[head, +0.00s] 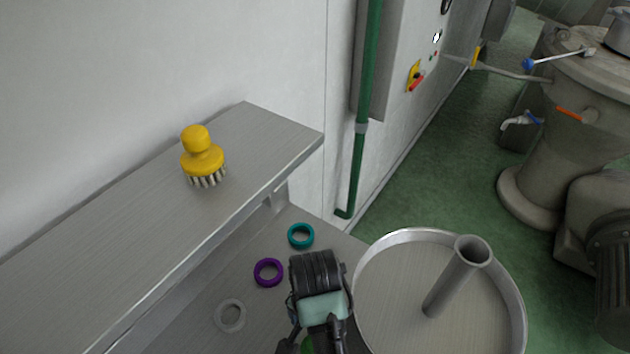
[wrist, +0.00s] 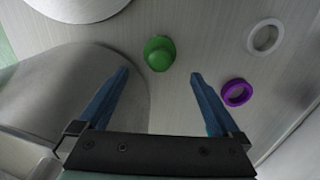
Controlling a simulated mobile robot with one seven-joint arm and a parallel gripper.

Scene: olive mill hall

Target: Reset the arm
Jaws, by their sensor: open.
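My gripper (wrist: 158,74) is open and empty, its two blue fingers spread apart in the wrist view. A green round-topped object (wrist: 160,53) stands on the metal bench just beyond the fingertips, apart from them. In the head view my arm reaches down over the bench, and the fingers are hidden below it. A sliver of green (head: 307,344) shows beside the arm at the bottom edge.
On the bench lie a teal ring (head: 301,236), a purple ring (head: 268,272) and a grey ring (head: 230,316). A round metal pan (head: 390,242) with an upright tube is right of my arm. A yellow brush (head: 202,155) stands on the raised shelf (head: 110,235).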

